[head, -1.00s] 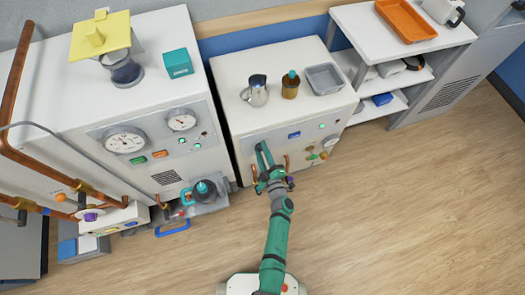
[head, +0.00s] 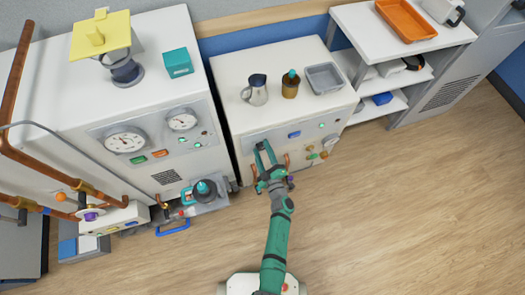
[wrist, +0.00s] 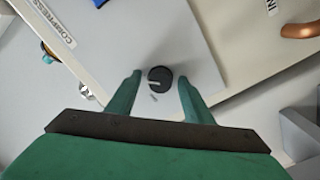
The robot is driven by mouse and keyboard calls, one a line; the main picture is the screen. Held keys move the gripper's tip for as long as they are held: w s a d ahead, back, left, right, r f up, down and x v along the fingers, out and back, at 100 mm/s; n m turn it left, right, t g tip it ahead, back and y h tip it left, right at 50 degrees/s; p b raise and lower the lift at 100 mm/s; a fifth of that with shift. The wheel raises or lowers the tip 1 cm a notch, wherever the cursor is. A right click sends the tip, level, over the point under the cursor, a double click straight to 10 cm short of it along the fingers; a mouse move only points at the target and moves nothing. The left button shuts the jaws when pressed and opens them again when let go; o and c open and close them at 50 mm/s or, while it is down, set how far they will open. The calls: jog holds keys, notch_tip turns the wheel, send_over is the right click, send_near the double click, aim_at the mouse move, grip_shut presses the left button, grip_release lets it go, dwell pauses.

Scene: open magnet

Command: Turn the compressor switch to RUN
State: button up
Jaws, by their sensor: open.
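The compressor switch (wrist: 160,79) is a round black knob with a light pointer line, on a pale grey panel in the wrist view. A label reading "COMPRESS…" (wrist: 54,22) lies at the upper left of that view; the rest of it is cut off. My gripper (wrist: 160,82) is open, with one green finger on each side of the knob and a gap to both. In the head view my gripper (head: 265,150) is at the front panel of the middle white cabinet (head: 226,72), and it hides the knob there.
Copper pipe stubs (head: 287,161) stick out beside my gripper. A metal jug (head: 258,92), a brown bottle (head: 290,86) and a grey tray (head: 324,77) stand on the cabinet top. The floor in front is clear.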

jog(key=v, duration=1)
jog(key=shift+s+d, duration=0.15)
jog(key=shift+s, duration=0.25)
jog(key=s+a+r+m+g+h, duration=0.1)
jog(key=s+a+r+m+h, duration=0.2)
jog(key=s+r+m, duration=1)
jog(key=s+r+h, duration=0.2)
jog(key=s+r, duration=1.1)
jog(key=s, duration=0.1)
jog(key=shift+s+a+g+h, duration=0.2)
jog(key=shift+s+g+h, duration=0.1)
jog(key=shift+g, duration=0.1)
